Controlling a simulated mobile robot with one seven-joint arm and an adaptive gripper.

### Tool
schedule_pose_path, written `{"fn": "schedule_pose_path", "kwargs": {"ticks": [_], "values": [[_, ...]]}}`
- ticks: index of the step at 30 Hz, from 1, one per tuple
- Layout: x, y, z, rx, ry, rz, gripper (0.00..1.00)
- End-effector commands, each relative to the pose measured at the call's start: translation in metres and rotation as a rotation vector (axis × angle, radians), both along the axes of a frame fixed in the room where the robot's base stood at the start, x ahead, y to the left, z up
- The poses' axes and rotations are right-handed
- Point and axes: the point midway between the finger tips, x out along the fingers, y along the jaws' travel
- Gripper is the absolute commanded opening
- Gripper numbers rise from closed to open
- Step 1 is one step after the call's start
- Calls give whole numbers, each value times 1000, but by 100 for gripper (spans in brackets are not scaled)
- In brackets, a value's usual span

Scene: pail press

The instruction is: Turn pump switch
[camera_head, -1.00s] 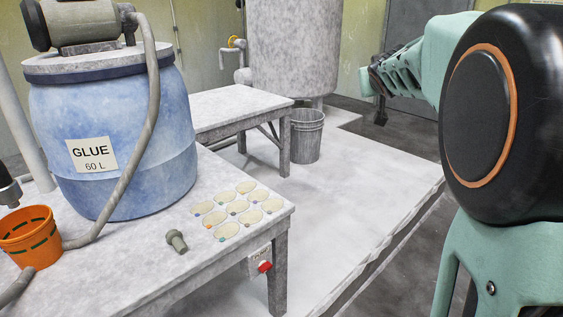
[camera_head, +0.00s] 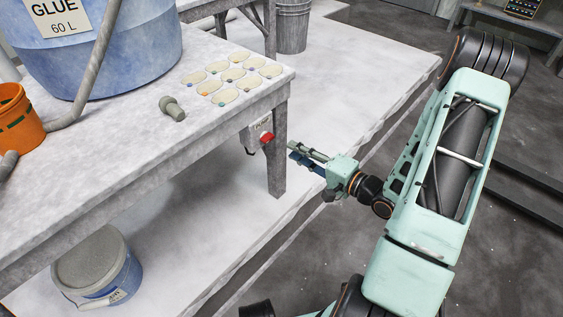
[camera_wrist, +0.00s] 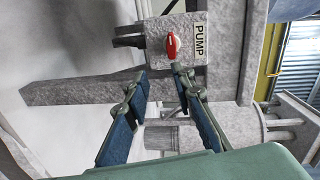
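The pump switch is a red knob (camera_head: 266,137) on a grey box (camera_head: 255,134) fixed to the table's side near a front leg. In the wrist view the red knob (camera_wrist: 173,45) shows ahead of the fingers, beside the label PUMP (camera_wrist: 198,41). My gripper (camera_head: 300,153) is to the right of the knob in the head view, apart from it. In the wrist view my gripper (camera_wrist: 160,80) has its two fingers spread with nothing between them. The knob lies just beyond the fingertips, a little nearer the right finger.
The table (camera_head: 150,150) holds a blue glue barrel (camera_head: 110,60), an orange pail (camera_head: 18,120), a grey-green fitting (camera_head: 172,108) and several round pads. A lidded blue bucket (camera_head: 97,265) stands beneath. The table leg (camera_head: 277,160) is close to my gripper. A cable leaves the switch box.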

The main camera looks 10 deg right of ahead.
Motion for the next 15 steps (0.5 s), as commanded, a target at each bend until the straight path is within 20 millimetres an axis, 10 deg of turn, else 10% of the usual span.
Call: {"fn": "schedule_pose_path", "kwargs": {"ticks": [6, 15], "values": [[-17, 7, 10, 182, -6, -12, 23], [8, 26, 10, 180, -9, -10, 23]]}}
